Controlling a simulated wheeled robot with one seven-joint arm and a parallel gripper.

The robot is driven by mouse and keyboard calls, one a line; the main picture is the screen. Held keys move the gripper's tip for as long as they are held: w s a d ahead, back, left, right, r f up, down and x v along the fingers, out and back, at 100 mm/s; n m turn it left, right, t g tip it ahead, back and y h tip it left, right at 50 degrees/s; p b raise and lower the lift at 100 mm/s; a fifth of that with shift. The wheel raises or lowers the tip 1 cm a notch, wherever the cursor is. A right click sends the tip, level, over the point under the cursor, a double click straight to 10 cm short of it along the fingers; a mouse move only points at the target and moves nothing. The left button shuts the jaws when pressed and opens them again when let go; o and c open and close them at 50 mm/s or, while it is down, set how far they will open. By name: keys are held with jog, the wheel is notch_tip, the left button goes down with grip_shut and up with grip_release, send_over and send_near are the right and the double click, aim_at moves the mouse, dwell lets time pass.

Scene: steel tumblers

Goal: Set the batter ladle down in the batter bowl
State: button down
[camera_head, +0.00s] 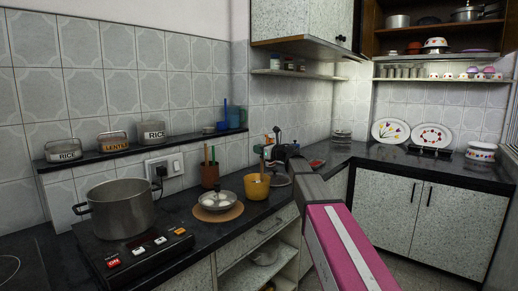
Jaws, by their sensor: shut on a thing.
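A yellow bowl (257,187), which looks like the batter bowl, stands on the dark counter right of the middle. A thin orange-brown handle (262,164), apparently the ladle's, rises at its rim; the ladle's head is hidden. My arm reaches in from the lower right, and my gripper (268,152) is small and dark just above the bowl. It is shut on the upper part of the handle. Whether the ladle touches the bowl cannot be told.
A steel pot (121,208) stands on a black cooker (132,250) at the left. A lidded steel pan (217,201) on a round brown mat and a brown utensil holder (210,176) stand left of the bowl. Dark cookware crowds the counter behind my gripper.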

jog(key=shift+f, duration=1.95)
jog(key=c, duration=1)
grip_release()
jog(key=shift+c, duration=0.2)
jog(key=v, duration=1.1)
